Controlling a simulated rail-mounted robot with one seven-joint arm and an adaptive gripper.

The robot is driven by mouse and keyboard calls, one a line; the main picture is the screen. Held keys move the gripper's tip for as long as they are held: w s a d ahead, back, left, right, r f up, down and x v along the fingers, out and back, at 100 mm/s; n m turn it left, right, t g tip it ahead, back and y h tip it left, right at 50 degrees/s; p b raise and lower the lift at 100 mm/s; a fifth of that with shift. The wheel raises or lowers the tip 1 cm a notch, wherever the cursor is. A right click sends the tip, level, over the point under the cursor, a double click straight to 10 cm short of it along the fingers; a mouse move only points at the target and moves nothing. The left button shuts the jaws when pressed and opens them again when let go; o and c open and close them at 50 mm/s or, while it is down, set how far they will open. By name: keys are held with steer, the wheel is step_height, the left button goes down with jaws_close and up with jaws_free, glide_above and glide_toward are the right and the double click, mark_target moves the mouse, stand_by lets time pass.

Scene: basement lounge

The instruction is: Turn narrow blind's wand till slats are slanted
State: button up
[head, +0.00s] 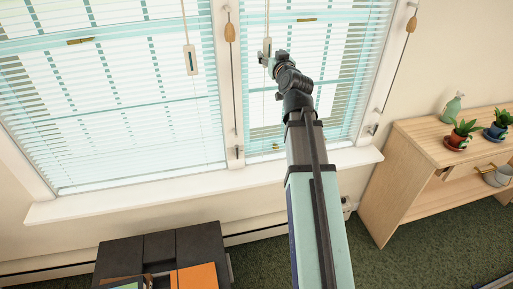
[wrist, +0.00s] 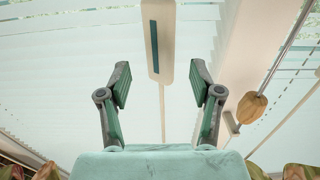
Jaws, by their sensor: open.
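The narrow blind (head: 340,60) hangs in the right window, and light shows between its slats; their exact tilt is hard to judge. Its wand ends in a flat cream paddle with a dark teal strip (wrist: 161,38), on a thin stem (wrist: 162,112). In the head view the wand's stem (head: 268,14) hangs just above my gripper (head: 266,60), which covers part of the paddle. In the wrist view my gripper (wrist: 161,85) is open, its fingers on either side of the wand's line with gaps, apparently not touching it.
The wide blind (head: 100,90) at left has its own wand (head: 190,60). A wooden cord tassel (head: 230,32) hangs by the window post, another (head: 411,23) at far right. A white sill (head: 130,200) runs below. A wooden shelf (head: 420,135) with potted plants stands right.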

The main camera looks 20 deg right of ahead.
steer(key=s+a+b, duration=0.2)
steer(key=s, duration=1.1)
steer(key=w+a+f+g+y+p, duration=0.1)
steer(key=w+a+f+g, duration=0.1)
steer(key=f, duration=1.2)
steer(key=w+a+f+g+y+p, duration=0.2)
steer(key=a+f+g, duration=0.3)
steer(key=f, duration=1)
steer(key=shift+w+f, duration=0.15)
